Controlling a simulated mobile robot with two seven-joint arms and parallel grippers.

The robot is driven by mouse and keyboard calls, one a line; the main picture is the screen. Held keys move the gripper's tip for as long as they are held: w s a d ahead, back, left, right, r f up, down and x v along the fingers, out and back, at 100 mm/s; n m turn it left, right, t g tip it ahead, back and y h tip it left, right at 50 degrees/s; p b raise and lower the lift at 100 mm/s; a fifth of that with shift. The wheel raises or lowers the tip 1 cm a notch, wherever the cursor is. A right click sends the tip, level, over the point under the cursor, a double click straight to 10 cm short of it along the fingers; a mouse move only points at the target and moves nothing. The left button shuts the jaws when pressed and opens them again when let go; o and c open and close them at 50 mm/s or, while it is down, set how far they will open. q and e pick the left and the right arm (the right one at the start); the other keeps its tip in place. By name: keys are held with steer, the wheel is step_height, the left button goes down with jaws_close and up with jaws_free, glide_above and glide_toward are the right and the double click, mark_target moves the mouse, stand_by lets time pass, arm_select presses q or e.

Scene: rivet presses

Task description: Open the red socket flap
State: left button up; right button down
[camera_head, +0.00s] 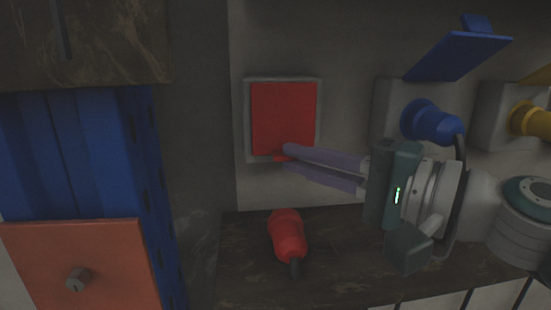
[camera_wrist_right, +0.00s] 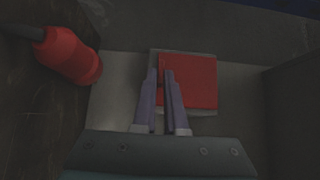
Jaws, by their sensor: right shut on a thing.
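The red socket flap (camera_head: 283,117) lies flat over its grey wall socket box, so it is closed. It also shows in the right wrist view (camera_wrist_right: 192,82). My right gripper (camera_head: 286,158) comes in from the right, its pale purple fingers at the flap's lower edge. The fingers are shut on the small red tab at that edge, which they partly hide. In the right wrist view the fingertips (camera_wrist_right: 161,72) overlap the flap's edge with a narrow gap between them. My left gripper is not in view.
A red plug (camera_head: 288,236) lies on the dark ledge (camera_head: 340,236) below the socket. To the right, a blue flap (camera_head: 459,55) stands open above a blue plug (camera_head: 430,121) in its socket. A yellow plug (camera_head: 529,121) is further right. A blue cabinet (camera_head: 80,150) stands at left.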

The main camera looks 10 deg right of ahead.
stand_by(0.8)
steer(key=shift+r+p, duration=0.15)
steer(key=shift+p, duration=0.2)
steer(key=shift+s+r+m+g+h+p, duration=0.65)
steer(key=shift+s+r+m+g+p, duration=0.35)
steer(key=shift+p, duration=3.8)
steer(key=shift+s+r+m+g+h+p, duration=0.7)
steer(key=shift+s+m+g+p, duration=0.5)
steer(key=shift+p, duration=3.6)
steer(key=shift+s, duration=0.1)
steer(key=c, duration=1)
jaws_free()
steer(key=shift+o, duration=0.2)
